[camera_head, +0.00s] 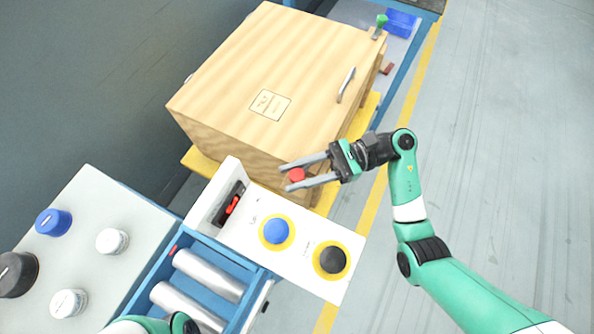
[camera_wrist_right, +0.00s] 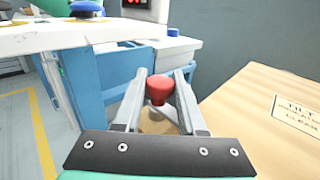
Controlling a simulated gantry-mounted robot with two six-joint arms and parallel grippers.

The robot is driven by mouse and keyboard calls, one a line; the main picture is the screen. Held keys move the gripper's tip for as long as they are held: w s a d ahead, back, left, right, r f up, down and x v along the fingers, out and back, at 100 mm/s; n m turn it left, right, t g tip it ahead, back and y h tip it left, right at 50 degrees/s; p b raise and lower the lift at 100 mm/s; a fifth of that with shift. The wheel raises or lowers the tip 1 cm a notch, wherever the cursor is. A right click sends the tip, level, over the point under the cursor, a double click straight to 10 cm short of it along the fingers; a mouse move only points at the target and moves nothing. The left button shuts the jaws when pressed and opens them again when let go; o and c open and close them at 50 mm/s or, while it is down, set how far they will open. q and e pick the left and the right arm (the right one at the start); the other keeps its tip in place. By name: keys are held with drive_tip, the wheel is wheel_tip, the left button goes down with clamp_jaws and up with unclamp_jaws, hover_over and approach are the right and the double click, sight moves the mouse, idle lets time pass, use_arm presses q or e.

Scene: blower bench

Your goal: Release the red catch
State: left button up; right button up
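The red catch (camera_head: 296,175) is a round red knob beside the front of the wooden crate (camera_head: 262,62). It also shows in the right wrist view (camera_wrist_right: 159,88), on a pale base. My right gripper (camera_head: 286,178) is open, with one finger on each side of the red knob near the fingertips. In the right wrist view a narrow gap shows between the knob and each finger. Only green parts of my left arm show at the bottom edge of the head view; its fingers are out of sight.
A white control panel (camera_head: 300,257) with blue (camera_head: 276,231) and black (camera_head: 332,260) buttons stands in front of the crate. A roller conveyor (camera_head: 208,275) and a grey bench with several knobs lie to the left. The floor at right is clear.

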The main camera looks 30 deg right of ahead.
clamp_jaws()
drive_tip(key=m+t+h+p, duration=0.1)
drive_tip(key=t, duration=0.1)
drive_tip(key=m+t+p, duration=0.2)
drive_tip(key=shift+r+t+h, duration=0.2)
drive_tip(key=shift+t+h, duration=0.1)
drive_tip(key=shift+h, duration=0.1)
drive_tip(key=m+t+h+p, duration=0.4)
drive_tip(key=t, duration=0.1)
drive_tip(key=shift+s+a+m, duration=0.1)
drive_tip(key=shift+m, duration=0.3)
drive_tip(key=m+t+h+p, duration=0.2)
drive_tip(key=h, duration=0.1)
drive_tip(key=shift+f+m+t+h+p, duration=0.2)
drive_tip(key=shift+m+t+h+p, duration=0.7)
drive_tip(key=shift+h, duration=0.6)
